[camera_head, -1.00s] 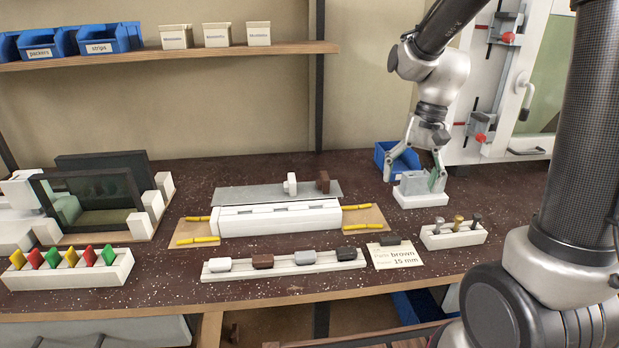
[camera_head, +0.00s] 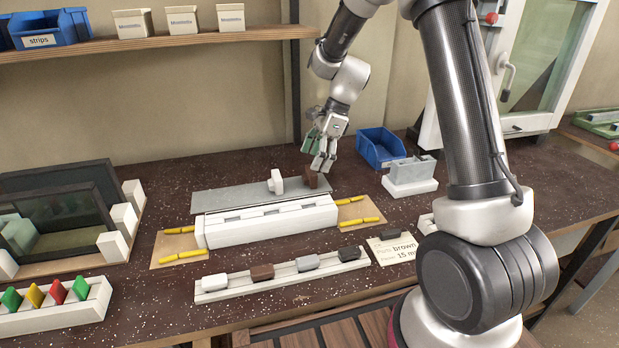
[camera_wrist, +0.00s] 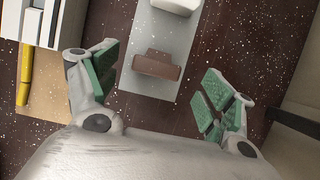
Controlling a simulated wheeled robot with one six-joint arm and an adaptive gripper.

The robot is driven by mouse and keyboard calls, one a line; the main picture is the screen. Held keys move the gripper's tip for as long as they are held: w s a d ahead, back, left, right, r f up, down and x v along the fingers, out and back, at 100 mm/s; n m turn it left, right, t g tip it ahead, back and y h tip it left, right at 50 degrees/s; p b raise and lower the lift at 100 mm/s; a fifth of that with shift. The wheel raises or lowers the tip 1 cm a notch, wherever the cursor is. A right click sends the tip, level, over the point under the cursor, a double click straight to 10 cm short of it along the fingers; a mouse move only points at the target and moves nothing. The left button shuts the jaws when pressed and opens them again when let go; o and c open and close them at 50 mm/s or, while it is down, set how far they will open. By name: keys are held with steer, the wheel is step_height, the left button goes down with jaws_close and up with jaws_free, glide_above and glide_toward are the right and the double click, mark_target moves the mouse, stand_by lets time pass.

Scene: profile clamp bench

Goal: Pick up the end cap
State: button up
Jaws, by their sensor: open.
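A brown end cap (camera_head: 311,177) stands near the right end of a grey plate (camera_head: 232,200) at the back of the bench. A white cap (camera_head: 276,182) stands on the same plate to its left. My gripper (camera_head: 319,158) is just above the brown cap, open and empty. In the wrist view the brown cap (camera_wrist: 158,66) lies between the green-padded fingers of my gripper (camera_wrist: 160,75), with a gap on both sides. The white cap (camera_wrist: 176,5) is cut off at the top edge there.
A white clamp block (camera_head: 270,222) with yellow handles stands in front of the plate. A rack (camera_head: 285,284) of white, brown, grey and black pieces is nearer. A blue bin (camera_head: 380,148) and a grey fixture (camera_head: 411,178) stand right. A card (camera_head: 395,247) reads brown, 15 mm.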

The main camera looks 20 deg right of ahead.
mark_target(311, 173)
steer(key=x, duration=0.5)
steer(key=shift+s+d+f, duration=0.1)
steer(key=shift+d+f, duration=0.15)
steer(key=shift+f, duration=0.1)
steer(key=c, duration=1)
